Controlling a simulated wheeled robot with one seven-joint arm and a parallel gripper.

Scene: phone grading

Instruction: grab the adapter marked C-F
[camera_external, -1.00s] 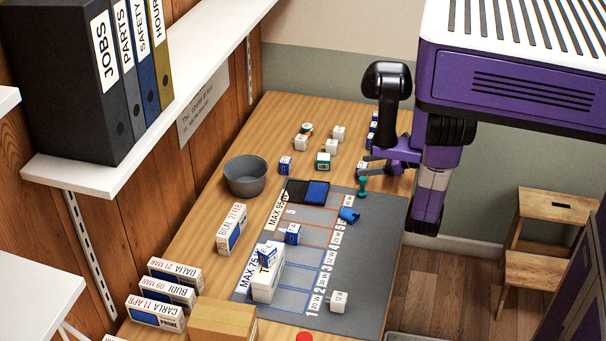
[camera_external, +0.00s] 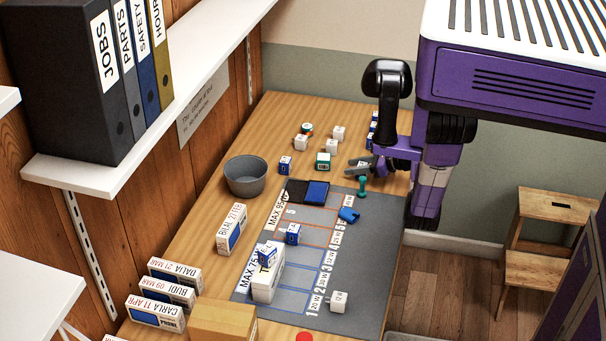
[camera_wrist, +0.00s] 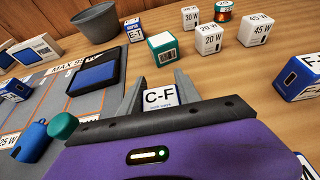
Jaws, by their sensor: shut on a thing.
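The adapter marked C-F (camera_wrist: 158,98) shows in the wrist view with its white labelled face up. It sits between the two grey fingers of my gripper (camera_wrist: 158,92), which are shut on it. In the external view my gripper (camera_external: 360,163) is low over the far right part of the wooden table, beyond the grey mat. The adapter is hard to make out there among the fingers. The wrist view does not show clearly whether it still touches the table.
An adapter marked E-T (camera_wrist: 135,32) and a green-sided box (camera_wrist: 162,48) stand ahead. White chargers, including a 20 W one (camera_wrist: 208,38), stand to the right. A grey bowl (camera_external: 245,176) stands left.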

